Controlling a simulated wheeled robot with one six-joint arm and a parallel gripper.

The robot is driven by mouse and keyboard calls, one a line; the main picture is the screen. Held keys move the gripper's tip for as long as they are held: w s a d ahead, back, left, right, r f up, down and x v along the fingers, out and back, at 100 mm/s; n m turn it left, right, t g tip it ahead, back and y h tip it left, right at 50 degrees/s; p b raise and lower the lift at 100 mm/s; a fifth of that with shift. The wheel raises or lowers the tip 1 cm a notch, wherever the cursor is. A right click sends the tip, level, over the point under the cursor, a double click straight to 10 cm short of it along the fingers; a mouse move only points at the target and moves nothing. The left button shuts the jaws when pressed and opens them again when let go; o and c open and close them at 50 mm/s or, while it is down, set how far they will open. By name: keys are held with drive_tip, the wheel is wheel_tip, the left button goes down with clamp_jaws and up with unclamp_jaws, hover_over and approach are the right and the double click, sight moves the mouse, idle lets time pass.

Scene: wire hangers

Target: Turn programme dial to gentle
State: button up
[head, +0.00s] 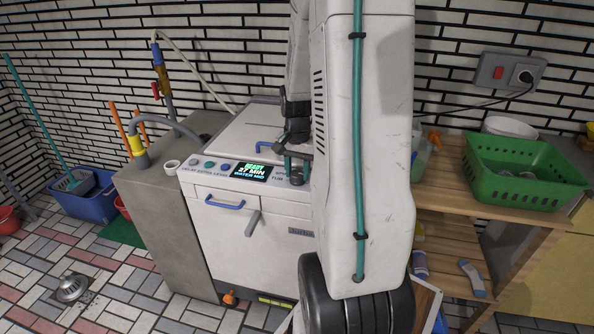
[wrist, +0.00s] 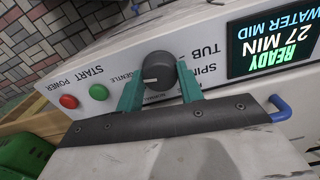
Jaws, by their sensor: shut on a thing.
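The programme dial (wrist: 165,68) is a dark round knob on the white control panel (wrist: 110,58) of the washing machine. My gripper (wrist: 158,76) has its two teal fingers closed on opposite sides of the dial. The dial's white mark points toward the left in the wrist view, on the side of the GENTLE label. A label that seems to read NORMAL is just below the dial, partly crowded by the fingers. In the head view my gripper (head: 295,160) is at the right part of the panel, and my arm hides that end.
The display (wrist: 270,45) reads READY, 27 MIN, WATER MID. A red button (wrist: 68,101) and a green START button (wrist: 98,92) are on the panel. A wooden shelf with a green basket (head: 525,172) stands to the right. A grey plinth (head: 160,215) is left of the machine.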

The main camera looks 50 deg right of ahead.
sight(298, 175)
drive_tip(key=o, duration=1)
drive_tip(key=shift+r, duration=0.1)
wheel_tip(298, 175, up, 8)
drive_tip(key=shift+f, duration=0.15)
drive_tip(key=shift+s+a+f+n, duration=0.1)
drive_tip(key=shift+s+a+n, duration=0.15)
drive_tip(key=shift+s+n, duration=0.05)
drive_tip(key=s+a+r+n, duration=0.3)
drive_tip(key=s+a+n, duration=0.1)
drive_tip(key=a, duration=0.6)
drive_tip(key=s+a+r+n+t, duration=0.1)
drive_tip(key=s+a+r+n, duration=0.3)
drive_tip(key=a, duration=0.6)
drive_tip(key=s+a+r+n, duration=0.3)
drive_tip(key=a+n, duration=0.3)
drive_tip(key=a, duration=0.4)
drive_tip(key=shift+s+r, duration=0.4)
drive_tip(key=shift+s, duration=0.15)
